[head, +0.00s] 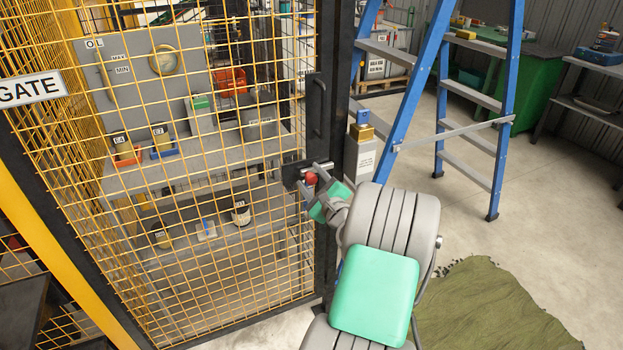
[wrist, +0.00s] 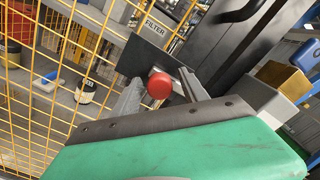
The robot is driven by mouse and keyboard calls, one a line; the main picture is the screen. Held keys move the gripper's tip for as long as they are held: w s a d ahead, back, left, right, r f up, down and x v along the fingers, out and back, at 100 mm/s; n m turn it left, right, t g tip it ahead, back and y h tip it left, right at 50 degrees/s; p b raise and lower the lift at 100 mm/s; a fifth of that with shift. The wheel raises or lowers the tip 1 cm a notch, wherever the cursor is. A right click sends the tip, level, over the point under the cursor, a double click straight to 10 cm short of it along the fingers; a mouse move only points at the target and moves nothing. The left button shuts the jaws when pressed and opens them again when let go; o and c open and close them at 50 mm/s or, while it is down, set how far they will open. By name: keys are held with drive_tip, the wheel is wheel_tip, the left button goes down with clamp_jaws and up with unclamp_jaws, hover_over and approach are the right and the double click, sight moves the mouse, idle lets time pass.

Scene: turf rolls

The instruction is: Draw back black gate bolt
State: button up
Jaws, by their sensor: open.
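The black gate bolt (head: 292,173) sits on the edge of the yellow mesh gate, below a black pull handle (head: 316,105). Its dark plate (wrist: 146,56) and round red knob (wrist: 159,85) show in the wrist view; the knob (head: 311,178) also shows in the head view. My gripper (head: 314,182) is open at the bolt, with one finger on each side of the knob. In the wrist view the knob appears between the two grey fingers, with a visible gap to the right finger. I cannot tell whether either finger touches it.
The gate's mesh (head: 215,250) and dark post stand close around my gripper. Behind the mesh is a grey shelf (head: 150,180) with small containers. A grey box with a brass-coloured block (head: 361,131) stands right of the post. A blue stepladder (head: 430,70) and green turf (head: 490,310) are further right.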

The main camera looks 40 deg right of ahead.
drive_tip(key=shift+f, duration=0.1)
drive_tip(key=c, duration=1.1)
drive_tip(key=shift+a, duration=0.1)
clamp_jaws()
drive_tip(key=shift+s+f, duration=0.1)
drive_tip(key=shift+f, duration=0.05)
